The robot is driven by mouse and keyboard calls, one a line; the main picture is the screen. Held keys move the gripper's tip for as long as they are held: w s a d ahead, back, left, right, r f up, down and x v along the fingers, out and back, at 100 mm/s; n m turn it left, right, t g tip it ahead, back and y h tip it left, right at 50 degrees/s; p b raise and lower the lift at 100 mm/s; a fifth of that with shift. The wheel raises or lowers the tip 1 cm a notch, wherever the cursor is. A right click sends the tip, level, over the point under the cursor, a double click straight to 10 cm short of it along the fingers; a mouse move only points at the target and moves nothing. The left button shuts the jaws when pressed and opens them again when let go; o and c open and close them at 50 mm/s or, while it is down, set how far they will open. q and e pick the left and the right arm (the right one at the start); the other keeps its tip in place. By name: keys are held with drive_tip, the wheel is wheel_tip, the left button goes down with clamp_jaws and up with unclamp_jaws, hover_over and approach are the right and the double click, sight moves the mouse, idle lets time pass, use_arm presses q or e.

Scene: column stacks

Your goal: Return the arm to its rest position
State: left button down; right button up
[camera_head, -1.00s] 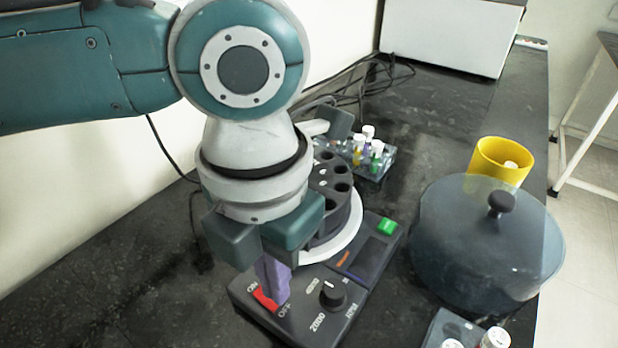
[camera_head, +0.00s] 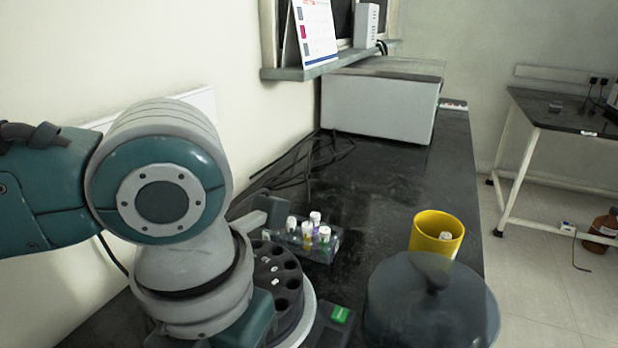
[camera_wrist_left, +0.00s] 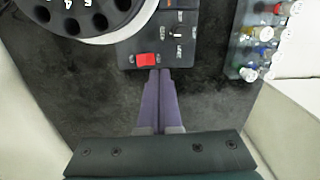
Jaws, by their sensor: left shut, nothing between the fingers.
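My left gripper (camera_wrist_left: 160,76) is shut and empty, its two purple fingers together in the left wrist view. The fingertips appear just off the edge of the centrifuge's control panel (camera_wrist_left: 187,48), near the red switch (camera_wrist_left: 147,60); their height above it is unclear. In the head view my left arm comes in from the left, and its fingers are below the frame. The dark rotor (camera_head: 272,262) is partly hidden behind my wrist. My right gripper is in neither view.
A tube rack (camera_head: 323,253) stands behind the rotor. A yellow cup (camera_head: 425,237) and a translucent lid with a knob (camera_head: 405,318) are at the right. Another tube rack (camera_wrist_left: 242,45) shows in the wrist view. A white box (camera_head: 375,108) stands at the back.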

use_arm(q)
drive_tip(key=s+d+r+n+t+h+p, duration=0.1)
drive_tip(key=s+d+r+n+h+p, duration=0.15)
drive_tip(key=r+n, duration=0.45)
drive_tip(key=s+d+r+n+t+h+p, duration=0.1)
drive_tip(key=s+d+r+n+h+p, duration=0.2)
drive_tip(key=n, duration=0.9)
drive_tip(key=s+a+r+n+t+y+p, duration=0.1)
drive_tip(key=s+a+r+n+y+p, duration=0.15)
drive_tip(key=a+n, duration=0.6)
drive_tip(key=s+a+r+n+y+p, duration=0.1)
drive_tip(key=s+a+n+y+p, duration=0.25)
drive_tip(key=a+n, duration=0.55)
wheel_tip(320, 180, up, 37)
drive_tip(key=d+p, duration=0.2)
drive_tip(key=p, duration=3.5)
drive_tip(key=shift+s+n+t, duration=0.15)
drive_tip(key=shift+n+t, duration=0.15)
drive_tip(key=shift+n, duration=0.05)
